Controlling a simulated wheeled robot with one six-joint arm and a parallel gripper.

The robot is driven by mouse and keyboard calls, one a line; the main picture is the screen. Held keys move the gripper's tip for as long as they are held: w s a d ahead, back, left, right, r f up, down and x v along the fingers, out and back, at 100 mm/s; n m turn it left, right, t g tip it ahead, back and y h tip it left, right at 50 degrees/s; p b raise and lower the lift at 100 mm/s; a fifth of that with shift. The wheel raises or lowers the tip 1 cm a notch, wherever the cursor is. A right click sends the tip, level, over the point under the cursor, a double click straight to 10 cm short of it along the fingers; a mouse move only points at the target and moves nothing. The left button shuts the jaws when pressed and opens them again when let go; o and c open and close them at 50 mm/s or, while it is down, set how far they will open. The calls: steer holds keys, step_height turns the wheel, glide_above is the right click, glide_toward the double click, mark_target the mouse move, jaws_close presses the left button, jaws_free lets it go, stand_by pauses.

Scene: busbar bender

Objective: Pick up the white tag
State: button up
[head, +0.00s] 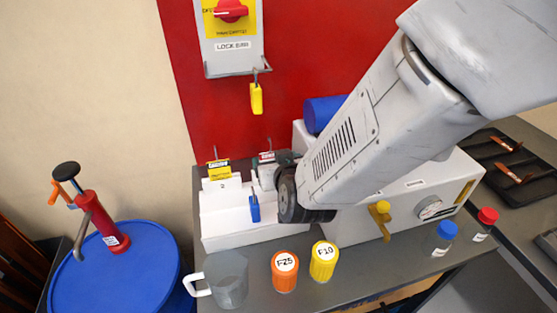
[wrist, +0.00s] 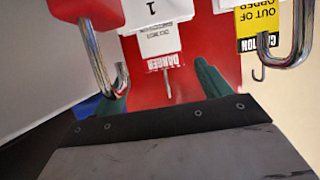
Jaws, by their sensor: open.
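The white tag (wrist: 162,42) has a red DANGER band and appears upside down in the wrist view, in front of a panel marked 1. In the head view the white tag (head: 267,157) stands upright at the white rack, partly hidden by my arm. My gripper (wrist: 160,90) is open, with one green finger at each side below the tag in the wrist picture. No tag is seen between the fingers, and I cannot tell how far off the tag is. In the head view the fingers are mostly hidden behind my wrist.
The white rack (head: 235,222) also bears a blue padlock (head: 254,208). An orange jar (head: 285,272), a yellow jar (head: 324,262) and a grey mug (head: 229,280) stand in front. A yellow padlock (head: 256,98) hangs above.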

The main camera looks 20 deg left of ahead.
mark_target(270, 157)
steer(key=x, duration=0.5)
steer(key=shift+a+f, duration=0.25)
steer(key=shift+a, duration=0.05)
steer(key=c, duration=1)
steer(key=shift+c, duration=0.2)
